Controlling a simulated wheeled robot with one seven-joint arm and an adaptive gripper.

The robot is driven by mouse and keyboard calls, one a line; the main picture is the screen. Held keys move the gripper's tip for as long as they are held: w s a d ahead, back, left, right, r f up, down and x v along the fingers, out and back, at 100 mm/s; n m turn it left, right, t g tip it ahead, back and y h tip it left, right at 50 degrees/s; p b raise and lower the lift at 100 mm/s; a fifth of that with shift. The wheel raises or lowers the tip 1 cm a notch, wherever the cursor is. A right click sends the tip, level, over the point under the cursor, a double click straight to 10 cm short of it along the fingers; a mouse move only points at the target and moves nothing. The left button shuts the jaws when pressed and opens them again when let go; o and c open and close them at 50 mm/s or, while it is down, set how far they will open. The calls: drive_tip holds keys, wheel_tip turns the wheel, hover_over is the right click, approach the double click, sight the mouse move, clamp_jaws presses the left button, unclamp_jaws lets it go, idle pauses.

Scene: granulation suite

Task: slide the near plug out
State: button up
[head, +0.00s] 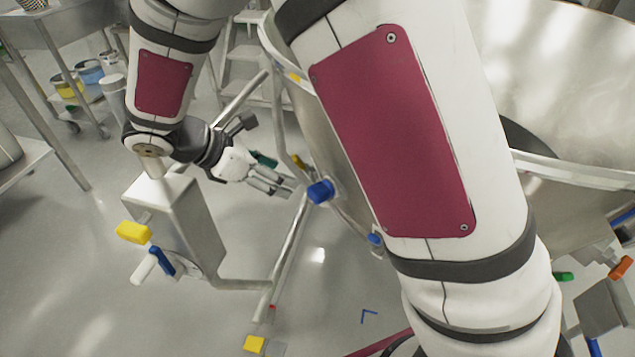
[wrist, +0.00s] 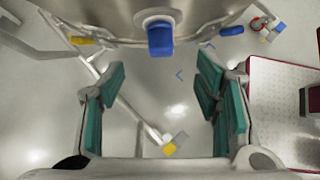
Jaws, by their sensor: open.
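A blue plug (head: 321,191) sits in a round fitting low on the side of the large steel vessel (head: 330,130). In the wrist view the same blue plug (wrist: 160,40) is at the top centre, ahead of the fingers.
A steel pedestal box (head: 170,205) with yellow, white and blue handles stands left of my gripper. Metal tube legs (head: 287,250) run below the vessel. A yellow pedal (head: 254,344) is low on the floor. The floor at lower left is clear.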

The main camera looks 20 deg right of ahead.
sight(317, 189)
drive_tip(key=b+x, duration=0.4)
drive_tip(key=x, duration=0.9)
drive_tip(key=shift+d, duration=0.15)
clamp_jaws()
drive_tip(key=shift+s+a+p, duration=0.2)
drive_tip(key=shift+s+a, duration=0.05)
drive_tip(key=shift+a, duration=0.6)
drive_tip(key=shift+s+a+p, duration=0.2)
drive_tip(key=shift+s+a, duration=0.05)
drive_tip(key=shift+a, duration=0.55)
unclamp_jaws()
drive_tip(key=shift+a, duration=0.1)
